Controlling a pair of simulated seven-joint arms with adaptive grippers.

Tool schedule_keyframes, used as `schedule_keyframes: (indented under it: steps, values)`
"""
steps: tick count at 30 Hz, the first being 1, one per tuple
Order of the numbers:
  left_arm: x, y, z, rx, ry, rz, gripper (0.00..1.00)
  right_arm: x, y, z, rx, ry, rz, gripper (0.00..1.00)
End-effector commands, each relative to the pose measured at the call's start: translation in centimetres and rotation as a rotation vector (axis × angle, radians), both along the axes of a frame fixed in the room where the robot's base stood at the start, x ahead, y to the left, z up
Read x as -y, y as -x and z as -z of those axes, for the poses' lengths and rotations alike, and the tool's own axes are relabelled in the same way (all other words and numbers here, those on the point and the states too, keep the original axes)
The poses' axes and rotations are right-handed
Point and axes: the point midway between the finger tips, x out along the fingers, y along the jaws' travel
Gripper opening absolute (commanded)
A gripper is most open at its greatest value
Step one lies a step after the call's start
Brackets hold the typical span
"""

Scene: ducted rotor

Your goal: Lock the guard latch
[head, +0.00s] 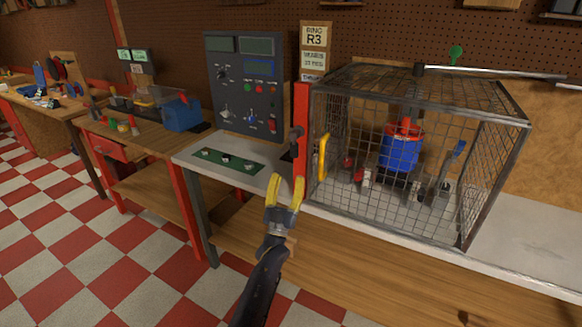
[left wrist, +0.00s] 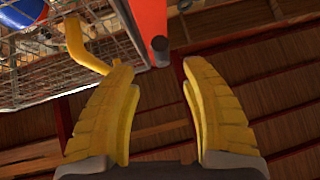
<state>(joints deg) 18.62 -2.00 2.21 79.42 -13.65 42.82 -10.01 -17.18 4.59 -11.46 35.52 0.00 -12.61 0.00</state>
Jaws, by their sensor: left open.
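A wire mesh guard (head: 400,150) stands on the bench around a blue and red rotor part (head: 400,150). A yellow handle (head: 322,157) is on its left front edge, also visible in the left wrist view (left wrist: 76,42). A red post (head: 302,130) stands beside that edge. A dark latch-like lever (head: 295,134) is at the post's left side. In the left wrist view, a dark round-ended bar (left wrist: 160,48) shows beside the red post (left wrist: 148,15). My left gripper (head: 285,183) is open and empty, just in front of the post's lower part. My right gripper is not in view.
A grey control panel (head: 245,85) with switches stands left of the guard. A green board (head: 228,161) lies on the bench before it. A metal bar with a green knob (head: 456,52) runs above the guard. The bench at right (head: 535,240) is clear.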

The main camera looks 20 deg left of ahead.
Motion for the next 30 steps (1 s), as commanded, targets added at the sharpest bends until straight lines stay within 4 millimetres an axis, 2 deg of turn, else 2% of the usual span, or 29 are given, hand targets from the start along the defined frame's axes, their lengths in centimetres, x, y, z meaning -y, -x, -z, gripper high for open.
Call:
schedule_keyframes:
  steps: [3,9,26,28,30]
  values:
    - [0.0,0.9,0.9,-0.001,0.0,0.0,0.47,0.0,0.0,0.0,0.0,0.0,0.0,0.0]
    - [0.1,1.6,1.5,0.001,-0.001,0.0,0.47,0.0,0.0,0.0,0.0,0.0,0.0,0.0]
    - [0.1,1.4,1.9,-0.015,-0.001,0.003,0.47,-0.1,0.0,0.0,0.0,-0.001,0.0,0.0]
    - [0.2,0.8,2.7,-0.056,-0.007,0.002,0.47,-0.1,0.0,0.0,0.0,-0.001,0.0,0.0]
    - [0.4,-0.4,5.1,-0.141,-0.014,0.001,0.47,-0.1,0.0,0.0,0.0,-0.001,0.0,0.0]
